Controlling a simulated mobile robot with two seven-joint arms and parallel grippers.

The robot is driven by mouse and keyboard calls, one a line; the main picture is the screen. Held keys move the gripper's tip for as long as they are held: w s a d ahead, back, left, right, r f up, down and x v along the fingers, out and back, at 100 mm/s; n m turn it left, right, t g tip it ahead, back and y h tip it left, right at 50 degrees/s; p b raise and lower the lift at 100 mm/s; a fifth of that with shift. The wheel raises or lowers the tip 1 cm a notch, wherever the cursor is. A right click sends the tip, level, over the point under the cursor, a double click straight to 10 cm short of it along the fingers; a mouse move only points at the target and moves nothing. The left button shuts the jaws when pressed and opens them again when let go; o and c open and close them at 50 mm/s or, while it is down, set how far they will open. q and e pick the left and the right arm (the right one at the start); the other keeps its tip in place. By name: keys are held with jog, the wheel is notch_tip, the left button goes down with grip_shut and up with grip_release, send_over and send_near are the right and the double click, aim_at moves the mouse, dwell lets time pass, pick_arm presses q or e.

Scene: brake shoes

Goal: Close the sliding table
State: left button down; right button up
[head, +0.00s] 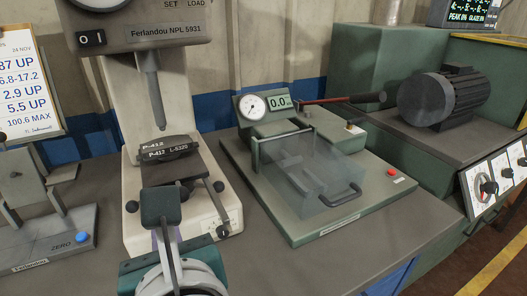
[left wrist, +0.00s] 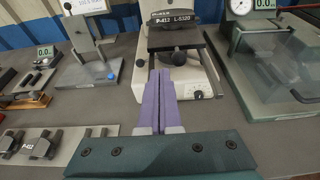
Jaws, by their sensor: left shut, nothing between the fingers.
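The sliding table (head: 189,178) is a dark plate on the pale press base, below the vertical spindle (head: 152,100). A dark brake shoe (head: 167,149) labelled P-412 L-5320 lies on it; it also shows in the left wrist view (left wrist: 176,20). My right gripper is not in view.
A clear-lidded box (head: 315,175) with a gauge stands to the right. A motor (head: 440,95) and dial panel (head: 494,183) are farther right. A fixture with a blue button (head: 82,237) stands left.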

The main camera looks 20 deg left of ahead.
pick_arm(q)
send_near(154, 176)
jog(key=shift+w+a+f, duration=1.05)
jog(key=shift+w+a, duration=0.1)
jog(key=shift+a, duration=0.05)
jog(key=w+a, duration=0.2)
jog(key=a, duration=0.1)
jog(key=shift+w+a, duration=0.1)
jog(key=shift+w, duration=0.25)
jog(key=shift+f, duration=0.1)
